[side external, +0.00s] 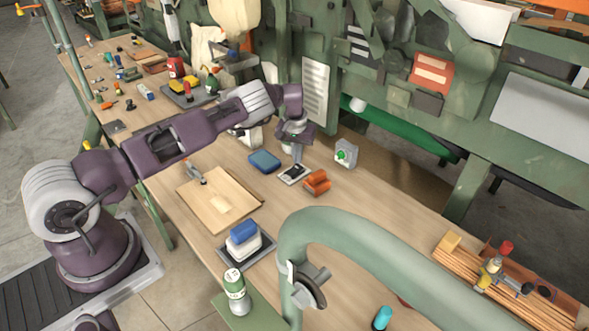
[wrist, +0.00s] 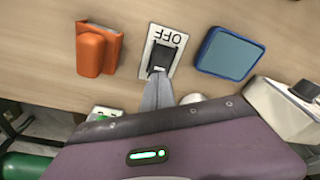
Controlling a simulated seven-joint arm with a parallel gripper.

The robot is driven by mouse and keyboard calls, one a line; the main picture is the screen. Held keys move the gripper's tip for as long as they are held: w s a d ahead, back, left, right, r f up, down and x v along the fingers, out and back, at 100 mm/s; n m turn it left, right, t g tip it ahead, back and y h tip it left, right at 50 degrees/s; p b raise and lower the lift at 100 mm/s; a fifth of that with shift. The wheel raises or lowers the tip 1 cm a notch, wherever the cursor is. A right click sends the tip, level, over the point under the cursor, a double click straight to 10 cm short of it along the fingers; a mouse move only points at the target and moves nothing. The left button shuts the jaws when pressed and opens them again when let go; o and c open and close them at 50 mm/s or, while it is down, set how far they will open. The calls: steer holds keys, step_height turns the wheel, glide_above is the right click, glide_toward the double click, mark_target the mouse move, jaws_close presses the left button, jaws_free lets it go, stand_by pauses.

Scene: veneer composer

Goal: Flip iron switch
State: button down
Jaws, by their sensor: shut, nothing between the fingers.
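The switch is a small pale plate (wrist: 163,42) with a black rocker (wrist: 158,58) and the word OFF, which reads upside down in the wrist view. In the side external view the plate (side external: 289,178) lies on the wooden table under my gripper (side external: 297,163). My gripper (wrist: 159,76) is shut and empty, pointing down. Its fingertips are at the lower edge of the black rocker in the wrist view; I cannot tell whether they touch it. The fingers partly hide the rocker's near end and the lower part of the plate.
An orange part (wrist: 98,50) and a blue rectangular box (wrist: 229,53) lie on either side of the switch. A grey box with a green button (side external: 346,153) stands nearby. A wooden board (side external: 232,205) lies on the table, and green machinery (side external: 315,95) stands behind.

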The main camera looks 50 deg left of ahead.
mark_target(297, 167)
steer(key=shift+f, duration=1.1)
stand_by(0.7)
steer(key=shift+r, duration=3.55)
